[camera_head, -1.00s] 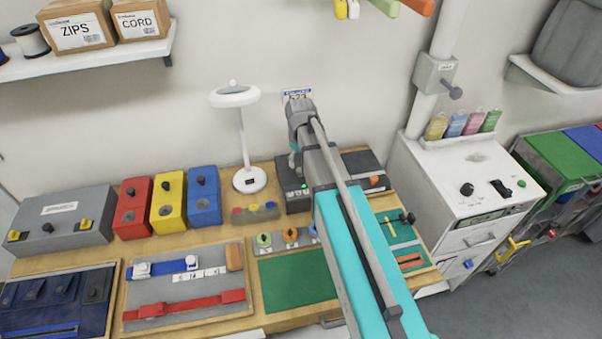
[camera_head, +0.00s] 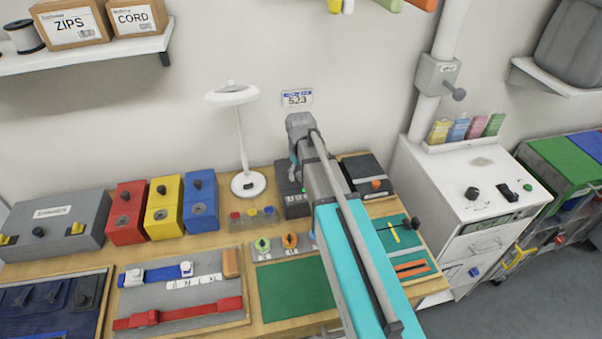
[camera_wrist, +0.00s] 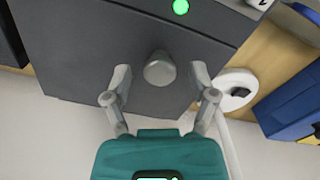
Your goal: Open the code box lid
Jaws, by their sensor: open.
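The code box (camera_head: 294,208) is a dark grey box at the back of the bench, with pale number dials on its front; my arm hides part of it. In the wrist view its dark lid (camera_wrist: 95,45) fills the upper part, with a round grey knob (camera_wrist: 160,69) and a lit green lamp (camera_wrist: 181,7). The lid looks shut. My gripper (camera_wrist: 161,80) is open, with one finger on each side of the knob. I see a gap on both sides. In the head view the fingers are mostly hidden behind my arm.
A white lamp (camera_head: 248,184) stands just left of the code box. Blue (camera_head: 201,208), yellow and red boxes are further left. A dark box with an orange knob (camera_head: 376,184) is to the right. A "523" card (camera_head: 297,98) hangs on the wall behind.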

